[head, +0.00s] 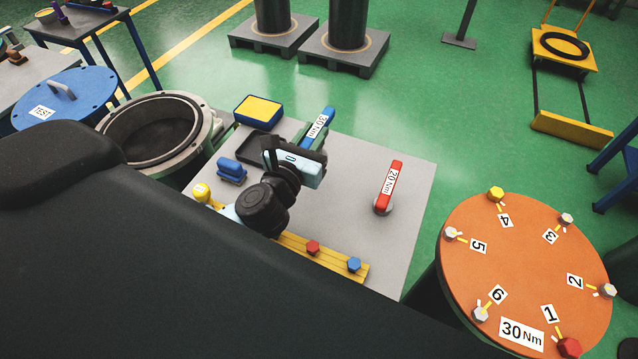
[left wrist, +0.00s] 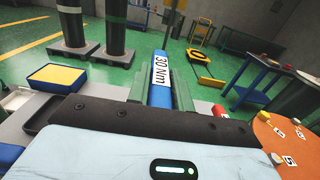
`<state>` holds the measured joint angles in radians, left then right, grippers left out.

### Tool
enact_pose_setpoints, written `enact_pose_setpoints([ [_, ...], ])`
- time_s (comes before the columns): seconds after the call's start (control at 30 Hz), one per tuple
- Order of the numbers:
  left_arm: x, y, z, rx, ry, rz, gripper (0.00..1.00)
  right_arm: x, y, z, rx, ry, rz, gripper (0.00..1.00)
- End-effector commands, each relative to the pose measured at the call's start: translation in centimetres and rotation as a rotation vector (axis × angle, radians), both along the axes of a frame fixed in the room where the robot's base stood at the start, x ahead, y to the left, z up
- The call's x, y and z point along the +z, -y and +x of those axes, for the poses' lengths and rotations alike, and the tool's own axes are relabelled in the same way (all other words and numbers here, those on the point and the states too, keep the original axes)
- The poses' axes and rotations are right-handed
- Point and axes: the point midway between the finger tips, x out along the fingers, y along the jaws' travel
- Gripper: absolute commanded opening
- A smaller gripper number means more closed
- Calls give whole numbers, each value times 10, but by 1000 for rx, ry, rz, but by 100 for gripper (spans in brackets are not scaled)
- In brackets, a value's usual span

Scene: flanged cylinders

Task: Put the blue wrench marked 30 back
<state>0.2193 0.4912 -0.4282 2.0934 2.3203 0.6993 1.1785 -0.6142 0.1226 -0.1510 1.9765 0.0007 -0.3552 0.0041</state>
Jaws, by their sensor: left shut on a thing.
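The blue wrench marked 30 Nm (head: 319,128) is between the fingers of my left gripper (head: 312,138), over the far part of the grey table. In the left wrist view the wrench (left wrist: 160,88) points away from me, its label readable between the green fingers. The left gripper is shut on it. Its lower end is hidden by the gripper, and I cannot tell whether it touches the table. A red wrench marked 20 Nm (head: 388,186) stands on the table to the right. My right gripper is not in view.
The grey table (head: 345,235) has bare room around the red wrench. A blue box with a yellow top (head: 258,110), a small blue object (head: 231,170) and a yellow rail with bolts (head: 325,257) are on it. An orange flange marked 30 Nm (head: 525,265) stands right; an open cylinder (head: 160,125) left.

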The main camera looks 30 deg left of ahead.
Motion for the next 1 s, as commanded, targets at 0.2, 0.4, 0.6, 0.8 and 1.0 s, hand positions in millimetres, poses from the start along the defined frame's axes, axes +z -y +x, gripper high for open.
enact_pose_setpoints([
  [0.2,2,-2,6,3,3,-1,0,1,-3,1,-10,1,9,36],
  [0.4,-4,-2,5,3,0,-1,0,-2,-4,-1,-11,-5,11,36],
  [0.6,-38,-2,5,4,-6,1,0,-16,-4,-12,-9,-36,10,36],
  [0.8,-50,-2,5,3,0,-1,0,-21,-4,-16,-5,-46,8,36],
  [1.0,-59,-2,5,3,-1,0,0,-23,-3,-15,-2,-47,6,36],
])
